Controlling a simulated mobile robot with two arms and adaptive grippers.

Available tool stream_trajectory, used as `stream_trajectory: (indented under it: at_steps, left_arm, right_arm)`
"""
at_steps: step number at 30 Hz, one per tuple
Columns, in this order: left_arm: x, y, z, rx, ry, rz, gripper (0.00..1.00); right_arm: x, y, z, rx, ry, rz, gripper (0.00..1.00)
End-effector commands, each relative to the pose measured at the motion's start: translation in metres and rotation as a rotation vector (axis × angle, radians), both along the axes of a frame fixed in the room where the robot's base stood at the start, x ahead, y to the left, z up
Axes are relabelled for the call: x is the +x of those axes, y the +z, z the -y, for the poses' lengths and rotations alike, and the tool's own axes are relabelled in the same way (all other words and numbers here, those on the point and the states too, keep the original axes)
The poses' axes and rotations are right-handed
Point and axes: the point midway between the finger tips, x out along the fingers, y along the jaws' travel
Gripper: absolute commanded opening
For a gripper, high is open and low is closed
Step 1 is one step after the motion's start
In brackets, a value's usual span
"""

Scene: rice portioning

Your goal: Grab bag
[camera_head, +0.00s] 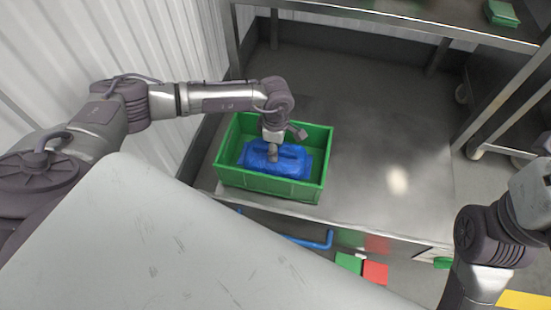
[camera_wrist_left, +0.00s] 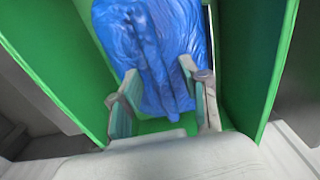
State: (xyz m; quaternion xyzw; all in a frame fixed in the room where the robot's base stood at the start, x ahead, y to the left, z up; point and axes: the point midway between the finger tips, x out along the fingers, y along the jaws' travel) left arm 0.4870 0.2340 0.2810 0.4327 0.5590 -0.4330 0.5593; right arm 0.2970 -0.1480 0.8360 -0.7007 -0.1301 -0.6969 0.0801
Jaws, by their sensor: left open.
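A blue plastic bag (camera_head: 290,160) lies inside a green crate (camera_head: 262,186) on the metal table. My left gripper (camera_head: 273,154) reaches down into the crate over the bag. In the left wrist view, the blue bag (camera_wrist_left: 155,45) fills the top middle, between the green crate walls (camera_wrist_left: 250,60). The left gripper's two fingers (camera_wrist_left: 162,104) are apart, with part of the bag between or just beyond them; whether they touch it I cannot tell. My right arm shows at the lower right in the head view, but its gripper is outside the picture.
The metal table (camera_head: 390,150) is clear to the right of the crate. A shelf (camera_head: 400,25) runs along the back, with green packets (camera_head: 502,13) on it. A corrugated wall (camera_head: 140,45) stands at left. Below the table's front edge are a blue handle (camera_head: 318,243) and red and green pieces.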

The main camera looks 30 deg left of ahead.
Motion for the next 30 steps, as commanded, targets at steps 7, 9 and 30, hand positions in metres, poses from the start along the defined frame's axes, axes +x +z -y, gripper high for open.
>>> stream_trajectory:
  at_steps: [7, 9, 30]
  left_arm:
    - [-0.0002, -0.0035, 0.0001, 0.000, 0.000, 0.000, 0.46]
    - [-0.0002, -0.0045, 0.0001, 0.000, 0.000, 0.000, 0.46]
    - [-0.0002, -0.0053, 0.0000, 0.000, 0.000, 0.000, 0.00]
  right_arm:
    - [0.0002, -0.0011, -0.0003, -0.001, 0.000, 0.000, 0.41]
    - [0.0002, -0.0011, -0.0004, -0.002, 0.000, 0.001, 0.41]
    - [-0.0010, 0.0016, -0.0002, -0.001, 0.000, 0.011, 0.41]
